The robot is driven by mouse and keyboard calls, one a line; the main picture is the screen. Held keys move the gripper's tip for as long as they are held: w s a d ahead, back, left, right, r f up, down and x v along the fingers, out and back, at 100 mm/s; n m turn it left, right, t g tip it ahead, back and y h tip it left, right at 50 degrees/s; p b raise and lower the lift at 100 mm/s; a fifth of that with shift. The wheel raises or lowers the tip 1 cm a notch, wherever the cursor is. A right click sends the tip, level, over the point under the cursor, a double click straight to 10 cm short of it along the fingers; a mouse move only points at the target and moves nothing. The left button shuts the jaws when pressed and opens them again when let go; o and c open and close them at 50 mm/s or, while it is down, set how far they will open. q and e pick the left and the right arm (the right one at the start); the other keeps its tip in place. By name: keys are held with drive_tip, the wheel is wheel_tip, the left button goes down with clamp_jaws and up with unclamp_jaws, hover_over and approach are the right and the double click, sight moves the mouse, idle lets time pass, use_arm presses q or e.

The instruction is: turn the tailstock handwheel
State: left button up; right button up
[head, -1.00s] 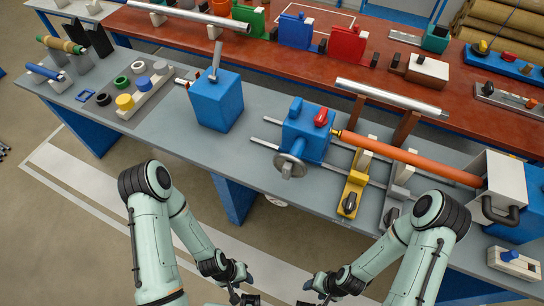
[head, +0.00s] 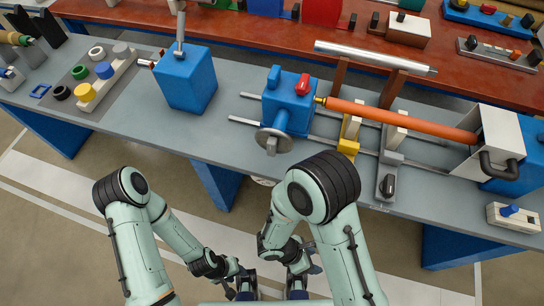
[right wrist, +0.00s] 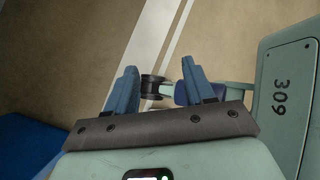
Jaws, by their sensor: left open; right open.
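The tailstock (head: 290,103) is a blue block with a red lever on top, on rails on the grey bench. Its grey handwheel (head: 273,140) faces the bench's front edge. An orange bar (head: 400,121) runs from the tailstock to the headstock (head: 490,150) at the right. My right gripper (head: 297,283) is low in front of the bench, apart from the handwheel; in the right wrist view its blue fingers (right wrist: 155,85) are open and empty. My left gripper (head: 240,285) is beside it, also apart from the handwheel; its open fingers are small at the picture's bottom.
A yellow rest (head: 349,145) and a grey rest (head: 388,175) stand on the rails under the bar. A blue box with a lever (head: 187,80) stands left of the tailstock. A tray of coloured rings (head: 95,85) lies further left. The bench front near the handwheel is clear.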

drive_tip(key=w+a+r+n+t+h+b, duration=0.2)
drive_tip(key=w+a+r+n+t, duration=0.4)
drive_tip(key=w+t, duration=0.3)
drive_tip(key=n+t+y+b, duration=0.2)
drive_tip(key=n+t+y, duration=0.25)
drive_tip(key=t, duration=0.45)
approach(271, 148)
drive_tip(key=shift+h, duration=0.45)
drive_tip(key=x, duration=0.8)
drive_tip(key=shift+w+a+f+p, duration=0.1)
drive_tip(key=shift+w+a+p, duration=0.1)
drive_tip(key=shift+w+p, duration=0.15)
clamp_jaws()
